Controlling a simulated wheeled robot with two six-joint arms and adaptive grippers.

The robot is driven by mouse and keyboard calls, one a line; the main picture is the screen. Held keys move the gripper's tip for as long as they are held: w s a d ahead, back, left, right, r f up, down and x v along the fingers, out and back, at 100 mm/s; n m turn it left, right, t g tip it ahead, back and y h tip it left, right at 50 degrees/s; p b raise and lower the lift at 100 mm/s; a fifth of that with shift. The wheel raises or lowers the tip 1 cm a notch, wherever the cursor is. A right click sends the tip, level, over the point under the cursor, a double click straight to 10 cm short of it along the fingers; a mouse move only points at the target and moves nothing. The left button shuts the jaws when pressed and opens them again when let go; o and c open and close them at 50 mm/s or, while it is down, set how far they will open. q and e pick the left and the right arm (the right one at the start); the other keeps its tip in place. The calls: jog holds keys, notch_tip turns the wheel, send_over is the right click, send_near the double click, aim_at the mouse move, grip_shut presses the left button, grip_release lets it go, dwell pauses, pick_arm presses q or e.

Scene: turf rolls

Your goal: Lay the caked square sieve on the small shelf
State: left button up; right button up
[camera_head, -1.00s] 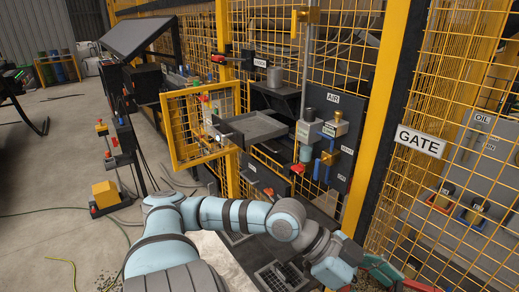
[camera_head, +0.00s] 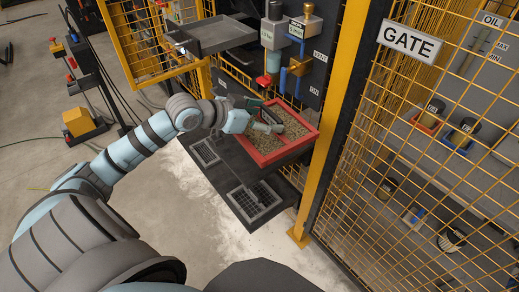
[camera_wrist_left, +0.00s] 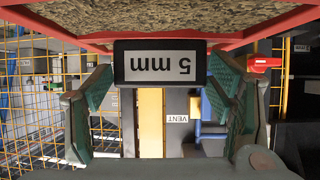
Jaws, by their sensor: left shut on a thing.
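The square sieve (camera_head: 290,157) has a red frame and a brown, grainy caked layer. My left gripper (camera_head: 266,127) is shut on its dark handle, which carries a "5 mm" label in the left wrist view (camera_wrist_left: 160,65). The green finger pads stand on either side of the handle. The sieve is held over or close above the dark low platform; the exact gap cannot be told. A small grey rimmed shelf (camera_head: 205,40) is at the upper left by the yellow mesh, apart from the sieve, and looks empty. My right gripper is not in view.
The dark platform (camera_head: 225,180) has two grated openings. A yellow post (camera_head: 335,130) and mesh fence close off the right. Dusty floor is open at the left.

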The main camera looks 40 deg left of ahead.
pick_arm(q)
jog(key=w+a+f+n+y+b, duration=0.4)
jog(key=w+a+f+n+y, duration=0.15)
jog(key=a+f, duration=0.45)
jog(key=shift+t, duration=0.3)
notch_tip(320, 180, down, 9)
jog(key=shift+w+a+r+b, duration=0.1)
jog(key=shift+a+b, duration=0.05)
jog(key=shift+b, duration=1)
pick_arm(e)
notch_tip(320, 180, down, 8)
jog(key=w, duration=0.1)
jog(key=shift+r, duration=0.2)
pick_arm(q)
jog(key=o, duration=1.5)
